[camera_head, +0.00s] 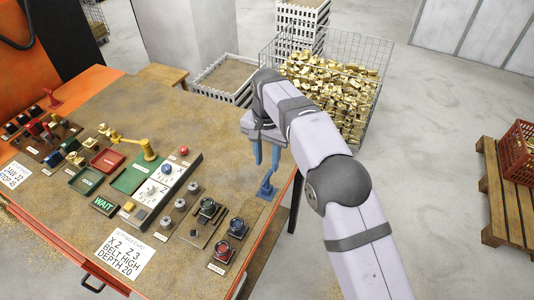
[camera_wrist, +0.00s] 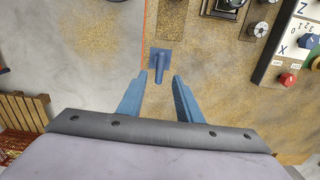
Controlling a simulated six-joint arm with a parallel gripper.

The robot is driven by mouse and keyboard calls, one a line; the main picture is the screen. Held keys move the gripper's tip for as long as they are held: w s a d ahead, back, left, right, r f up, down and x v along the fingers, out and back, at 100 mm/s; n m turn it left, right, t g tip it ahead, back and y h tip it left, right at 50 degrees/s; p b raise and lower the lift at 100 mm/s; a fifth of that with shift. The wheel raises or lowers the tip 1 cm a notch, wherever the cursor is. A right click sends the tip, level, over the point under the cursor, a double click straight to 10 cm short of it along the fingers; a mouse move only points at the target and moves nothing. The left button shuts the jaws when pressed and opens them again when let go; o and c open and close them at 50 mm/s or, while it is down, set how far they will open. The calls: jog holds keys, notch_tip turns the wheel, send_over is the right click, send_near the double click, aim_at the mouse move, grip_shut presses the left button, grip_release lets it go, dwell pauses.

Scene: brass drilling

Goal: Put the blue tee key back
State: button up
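A blue piece with a square base and a short post (camera_head: 267,187) stands on the table near its right edge. In the wrist view the blue piece (camera_wrist: 160,56) lies just beyond my fingertips, in line with the gap between them. I cannot tell whether it is the tee key itself or a stand for it. No other blue tee key is clear in view. My gripper (camera_head: 266,166) points down above the blue piece. In the wrist view my gripper (camera_wrist: 159,77) has its two blue fingers apart, with nothing visibly held between them.
The control panel (camera_head: 160,190) with dials lies left of the blue piece. Dark square fixtures (camera_head: 208,208) sit in front of it. A yellow lever-like piece (camera_head: 148,150) and a red post (camera_head: 52,99) stand farther left. A wire basket of brass parts (camera_head: 335,88) stands behind the table.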

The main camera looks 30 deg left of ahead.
jog(key=shift+r, duration=2)
jog(key=shift+d, duration=0.1)
jog(key=d, duration=2.5)
jog(key=s+d+f, duration=0.3)
jog(key=s+d, duration=0.4)
jog(key=s, duration=0.2)
jog(key=s+d+f, duration=0.3)
jog(key=s+d, duration=0.5)
jog(key=s, duration=0.1)
jog(key=shift+s+f, duration=0.2)
jog(key=shift+s, duration=0.05)
